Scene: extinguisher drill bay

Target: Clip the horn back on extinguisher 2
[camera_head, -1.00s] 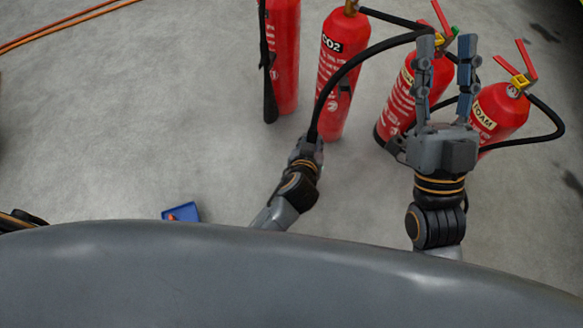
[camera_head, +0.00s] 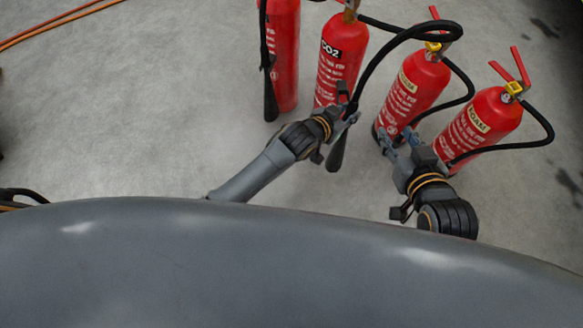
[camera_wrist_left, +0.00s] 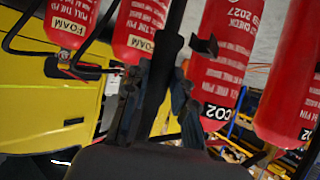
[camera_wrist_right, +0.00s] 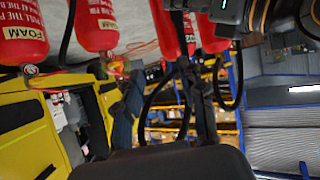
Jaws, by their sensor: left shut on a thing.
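Extinguisher 2 (camera_head: 338,65) is taken to be the second from the left, a red CO2 cylinder standing upright. My left gripper (camera_head: 347,108) is shut on its black horn (camera_head: 337,155), which hangs below the fingers, right of the cylinder's lower part. The black hose (camera_head: 385,55) loops from the valve down to the horn. In the left wrist view the horn (camera_wrist_left: 160,55) runs between the fingers, and a black clip (camera_wrist_left: 205,45) on the cylinder is beside it, apart. My right gripper (camera_head: 400,143) is open and empty, low before the foam extinguishers.
Another CO2 extinguisher (camera_head: 284,60) with its own black horn (camera_head: 270,98) stands at the left. Two foam extinguishers (camera_head: 412,85) (camera_head: 484,125) stand at the right, close to my right arm. The grey floor (camera_head: 140,110) at the left is clear.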

